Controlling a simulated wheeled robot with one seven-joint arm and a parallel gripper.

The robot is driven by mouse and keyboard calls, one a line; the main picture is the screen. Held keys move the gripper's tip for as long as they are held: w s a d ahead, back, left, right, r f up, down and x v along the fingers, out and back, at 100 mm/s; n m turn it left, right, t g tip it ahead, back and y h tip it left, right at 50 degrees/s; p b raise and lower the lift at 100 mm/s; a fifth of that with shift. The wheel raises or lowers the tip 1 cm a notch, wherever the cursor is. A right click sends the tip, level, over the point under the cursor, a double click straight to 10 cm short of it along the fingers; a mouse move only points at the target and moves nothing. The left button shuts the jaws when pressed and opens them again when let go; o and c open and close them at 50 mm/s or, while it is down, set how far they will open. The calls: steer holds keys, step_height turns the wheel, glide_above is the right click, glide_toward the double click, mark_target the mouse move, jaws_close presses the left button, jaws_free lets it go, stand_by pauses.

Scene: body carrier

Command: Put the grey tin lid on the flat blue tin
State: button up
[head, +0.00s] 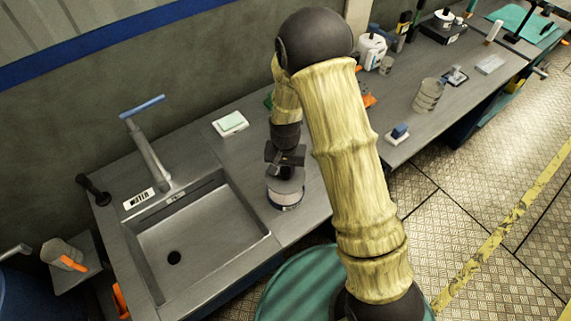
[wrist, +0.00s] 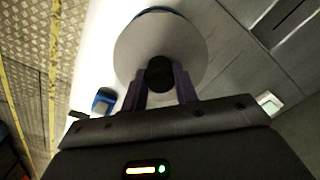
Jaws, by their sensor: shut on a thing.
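The grey tin lid (wrist: 140,50) is a round disc with a black knob (wrist: 160,72). My gripper (wrist: 160,88) is shut on the knob, with a dark finger on each side. In the head view my gripper (head: 286,160) points down at the counter beside the sink, and the lid (head: 276,183) is under it. The flat blue tin (head: 286,206) is directly below the lid, showing a pale side. A blue edge of the tin (wrist: 158,11) shows past the lid in the wrist view. I cannot tell whether lid and tin touch.
A sink (head: 185,240) with a blue-handled tap (head: 145,140) is at left. A pale green block on a white dish (head: 230,124) lies behind. A blue block on a white base (head: 398,133) and a ribbed grey container (head: 428,96) stand at right.

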mark_target(286, 181)
steer(key=shift+s, duration=0.15)
steer(key=shift+f, duration=0.15)
steer(key=shift+f+b, duration=1.7)
steer(key=shift+f, duration=0.55)
steer(key=shift+f+b, duration=0.55)
steer(key=shift+f, duration=0.25)
steer(key=shift+f, duration=0.25)
steer(key=o, duration=1)
steer(key=shift+r, duration=0.1)
